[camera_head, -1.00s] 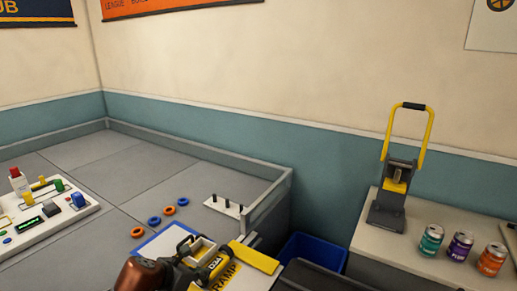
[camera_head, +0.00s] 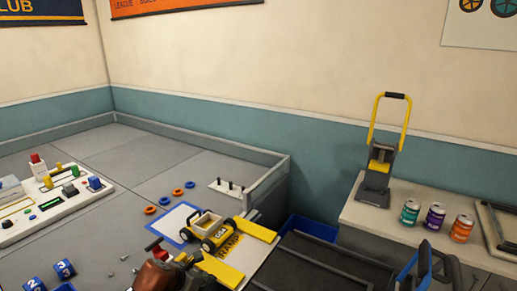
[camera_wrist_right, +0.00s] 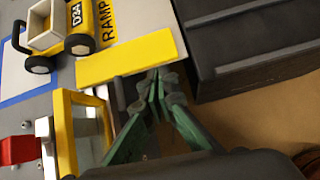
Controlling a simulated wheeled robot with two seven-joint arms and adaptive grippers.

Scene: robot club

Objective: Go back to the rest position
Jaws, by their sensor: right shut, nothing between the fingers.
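My right gripper (camera_head: 186,261) is at the bottom of the head view, low beside the yellow toy vehicle (camera_head: 208,231) marked D34. In the right wrist view its green-and-dark fingers (camera_wrist_right: 158,80) are shut with nothing between them. They lie near the edge of a yellow flap (camera_wrist_right: 125,58) next to the RAMP lettering; I cannot tell whether they touch it. The copper-coloured part of my right arm hides some of the table. My left gripper is not in view.
A white control panel (camera_head: 50,228) stands at left on the grey walled table. Blue and orange rings (camera_head: 165,199) and a peg board (camera_head: 227,186) lie behind the vehicle. Black tray (camera_head: 335,262), blue bin (camera_head: 312,229), yellow-handled press (camera_head: 376,180) and cans (camera_head: 436,216) are at right.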

